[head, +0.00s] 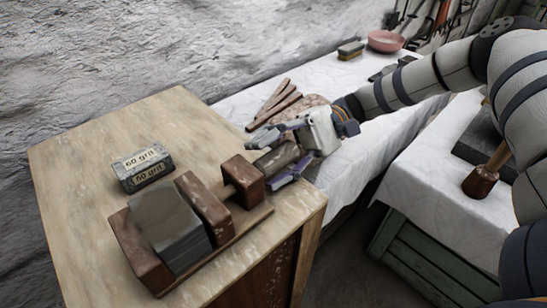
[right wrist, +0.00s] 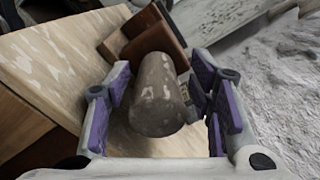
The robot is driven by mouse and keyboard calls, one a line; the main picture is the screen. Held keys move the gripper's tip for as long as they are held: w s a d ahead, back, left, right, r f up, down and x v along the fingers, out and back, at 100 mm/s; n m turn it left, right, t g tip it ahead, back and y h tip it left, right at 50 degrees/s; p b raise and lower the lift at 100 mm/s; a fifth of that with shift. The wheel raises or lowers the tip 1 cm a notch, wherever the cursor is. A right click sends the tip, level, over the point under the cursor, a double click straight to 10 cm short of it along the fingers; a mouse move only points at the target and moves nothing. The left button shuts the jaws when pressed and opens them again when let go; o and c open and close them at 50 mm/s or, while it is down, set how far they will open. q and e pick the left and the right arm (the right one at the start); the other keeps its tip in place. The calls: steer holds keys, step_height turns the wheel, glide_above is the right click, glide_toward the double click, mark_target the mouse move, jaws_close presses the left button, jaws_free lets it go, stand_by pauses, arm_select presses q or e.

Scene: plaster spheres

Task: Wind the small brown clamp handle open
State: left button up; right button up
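A brown wooden clamp (head: 205,208) sits near the front right of the wooden cabinet top and holds a grey block (head: 172,232) between its jaws. Its small brown handle (head: 277,158) is a thick, worn cylinder that sticks out to the right; it also shows in the right wrist view (right wrist: 155,100). My right gripper (head: 268,162) is open, with one purple-padded finger on each side of the handle. In the right wrist view (right wrist: 160,80) a gap shows at the left finger; contact at the right finger is unclear. My left gripper is not in view.
A 60 grit block (head: 143,168) lies behind the clamp on the cabinet top (head: 85,150). Dark wooden strips (head: 275,100) lie on the white-covered bench beyond. A mallet-like tool (head: 482,180) stands on the right-hand table. The cabinet's left side is clear.

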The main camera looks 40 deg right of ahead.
steer(key=d, duration=1.2)
steer(key=shift+w, duration=0.35)
steer(key=shift+f, duration=0.1)
